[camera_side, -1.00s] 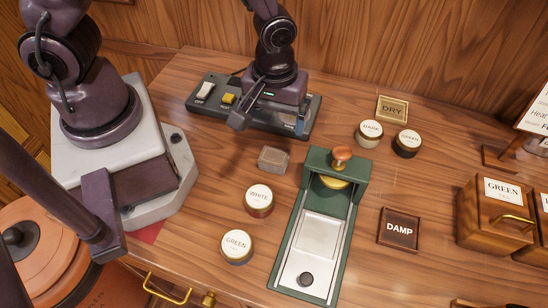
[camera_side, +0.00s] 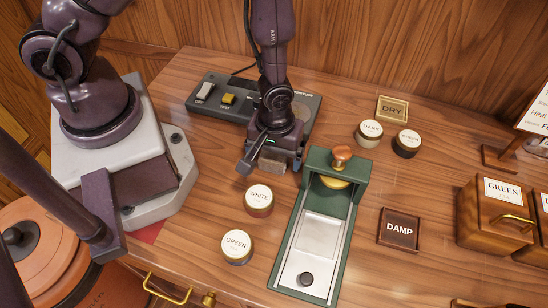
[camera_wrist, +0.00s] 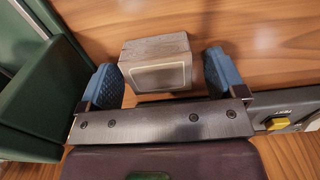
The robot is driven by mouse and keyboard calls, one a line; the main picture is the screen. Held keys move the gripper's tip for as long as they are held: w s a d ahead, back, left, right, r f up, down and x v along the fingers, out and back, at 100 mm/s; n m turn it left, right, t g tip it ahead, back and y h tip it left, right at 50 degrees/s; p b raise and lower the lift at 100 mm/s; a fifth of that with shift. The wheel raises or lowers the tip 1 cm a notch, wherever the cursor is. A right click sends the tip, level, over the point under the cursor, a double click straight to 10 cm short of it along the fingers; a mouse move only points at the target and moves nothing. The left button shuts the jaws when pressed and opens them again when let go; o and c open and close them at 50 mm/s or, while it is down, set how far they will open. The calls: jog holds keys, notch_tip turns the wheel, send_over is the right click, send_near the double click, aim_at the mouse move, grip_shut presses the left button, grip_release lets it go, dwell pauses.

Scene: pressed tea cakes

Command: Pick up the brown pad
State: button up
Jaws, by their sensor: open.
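The brown pad (camera_wrist: 157,62), a small grey-brown block with a pale rectangular outline on its near face, lies on the wooden counter. In the wrist view it sits between the two blue fingertips of my gripper (camera_wrist: 162,76), slightly beyond them, with a gap at each side. My gripper is open and empty. In the side view my gripper (camera_side: 271,163) is low over the pad's place, left of the green press, and mostly hides the pad.
The green press (camera_side: 290,240) stands close to the right of my gripper. The tins marked WHITE (camera_side: 258,200) and GREEN (camera_side: 237,246) stand in front. A switch box (camera_side: 215,97) lies behind. A DAMP plate (camera_side: 399,230) and tea boxes (camera_side: 492,215) are farther right.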

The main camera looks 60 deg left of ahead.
jog(key=c, duration=1)
jog(key=shift+r, duration=0.15)
notch_tip(320, 180, up, 10)
jog(key=shift+f, duration=0.1)
